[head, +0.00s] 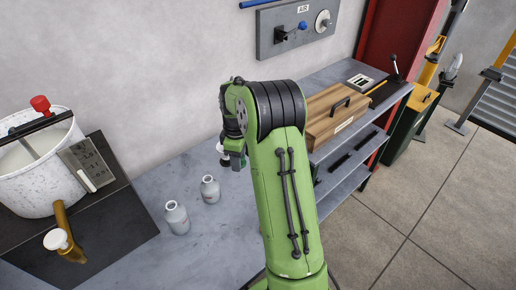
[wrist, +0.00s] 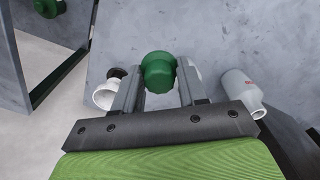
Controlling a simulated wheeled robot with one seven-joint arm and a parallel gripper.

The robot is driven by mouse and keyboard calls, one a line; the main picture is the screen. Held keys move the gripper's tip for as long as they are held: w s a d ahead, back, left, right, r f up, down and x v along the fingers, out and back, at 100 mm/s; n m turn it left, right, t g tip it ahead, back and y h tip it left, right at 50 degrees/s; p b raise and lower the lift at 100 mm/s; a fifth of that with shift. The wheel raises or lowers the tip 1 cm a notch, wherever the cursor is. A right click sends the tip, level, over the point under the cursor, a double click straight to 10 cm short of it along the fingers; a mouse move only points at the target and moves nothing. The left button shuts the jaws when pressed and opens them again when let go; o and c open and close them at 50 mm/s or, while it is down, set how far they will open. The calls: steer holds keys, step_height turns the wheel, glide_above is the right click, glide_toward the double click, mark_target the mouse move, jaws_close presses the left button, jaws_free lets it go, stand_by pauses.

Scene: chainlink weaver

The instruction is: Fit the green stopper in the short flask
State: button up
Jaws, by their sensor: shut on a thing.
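My gripper (wrist: 157,84) is shut on the green stopper (wrist: 158,70), which sits between its fingertips in the wrist view. In the head view my green arm hides most of the gripper. In the wrist view one white flask (wrist: 242,92) shows right of the fingers. Another white shape is mostly hidden behind the stopper and right finger. I cannot tell for sure which flask is the short one. The stopper is apart from the right-hand flask.
A white flask with a dark top (wrist: 103,96) is left of the fingers in the wrist view. A large white bucket (head: 38,165) on a black stand (head: 112,250) is at the left. A wooden case (head: 338,120) sits on the shelf at the right.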

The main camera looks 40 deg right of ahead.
steer(key=w+a+r+m+p, duration=0.3)
steer(key=w+a+m+p, duration=0.15)
steer(key=a+p, duration=0.55)
steer(key=f, duration=0.2)
steer(key=f+b, duration=0.1)
steer(key=f, duration=0.2)
steer(key=w+d+f+b, duration=0.1)
steer(key=f, duration=0.2)
steer(key=shift+f, duration=0.15)
steer(key=shift+s+a, duration=0.1)
steer(key=shift+s, duration=0.15)
steer(key=o, duration=1.1)
step_height(320, 180, up, 16)
steer(key=shift+w+r+b, duration=0.1)
steer(key=shift+r+b, duration=0.05)
steer(key=shift+b, duration=0.3)
